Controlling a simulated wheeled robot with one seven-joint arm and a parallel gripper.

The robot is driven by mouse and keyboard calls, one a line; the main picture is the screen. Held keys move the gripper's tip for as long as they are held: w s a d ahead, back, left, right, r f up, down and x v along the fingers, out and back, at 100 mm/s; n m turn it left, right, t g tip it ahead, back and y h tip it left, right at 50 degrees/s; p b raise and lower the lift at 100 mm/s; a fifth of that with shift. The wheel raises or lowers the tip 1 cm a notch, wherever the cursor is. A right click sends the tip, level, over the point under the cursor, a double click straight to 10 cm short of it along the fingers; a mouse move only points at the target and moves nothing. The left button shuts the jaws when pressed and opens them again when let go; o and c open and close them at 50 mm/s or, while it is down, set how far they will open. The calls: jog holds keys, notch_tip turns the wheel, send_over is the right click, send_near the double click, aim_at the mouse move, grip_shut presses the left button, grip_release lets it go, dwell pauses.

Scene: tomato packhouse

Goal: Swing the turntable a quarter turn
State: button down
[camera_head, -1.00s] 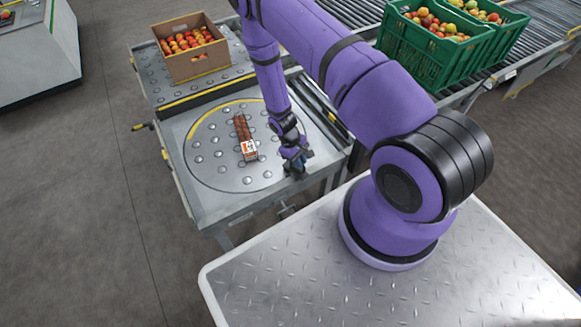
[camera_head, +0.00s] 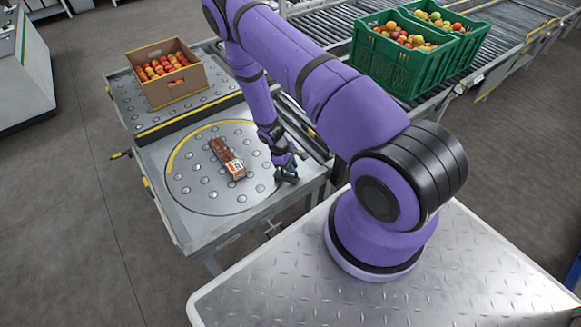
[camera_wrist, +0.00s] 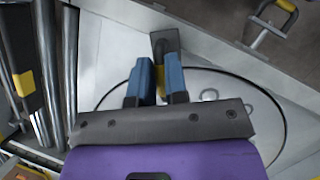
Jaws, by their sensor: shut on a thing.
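The turntable (camera_head: 196,168) is a round grey steel plate with many ball rollers, set flush in a table. A yellow arc (camera_head: 190,139) runs along its upper left rim. A reddish-brown pack (camera_head: 224,154) with a white and orange label lies slantwise near its middle. My gripper (camera_head: 286,177) is low at the right edge of the turntable. In the wrist view, the blue fingers of my gripper (camera_wrist: 160,78) are shut on a dark grey handle (camera_wrist: 163,41) at the plate's rim. The held part of the handle is mostly hidden between them.
A cardboard box of tomatoes (camera_head: 177,94) stands on a roller-ball section behind the turntable. Green crates of tomatoes (camera_head: 390,72) stand on the conveyor (camera_head: 330,22) at the back right. Metal rollers (camera_wrist: 68,60) lie close to my gripper at the left in the wrist view.

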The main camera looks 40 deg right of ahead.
jog(key=shift+w+d+r, duration=0.1)
jog(key=shift+w+d, duration=0.2)
jog(key=c, duration=1.1)
grip_release()
jog(key=shift+c, duration=0.2)
jog(key=shift+s, duration=0.1)
jog(key=shift+a+r, duration=0.1)
jog(key=v, duration=1)
jog(key=shift+r, duration=0.2)
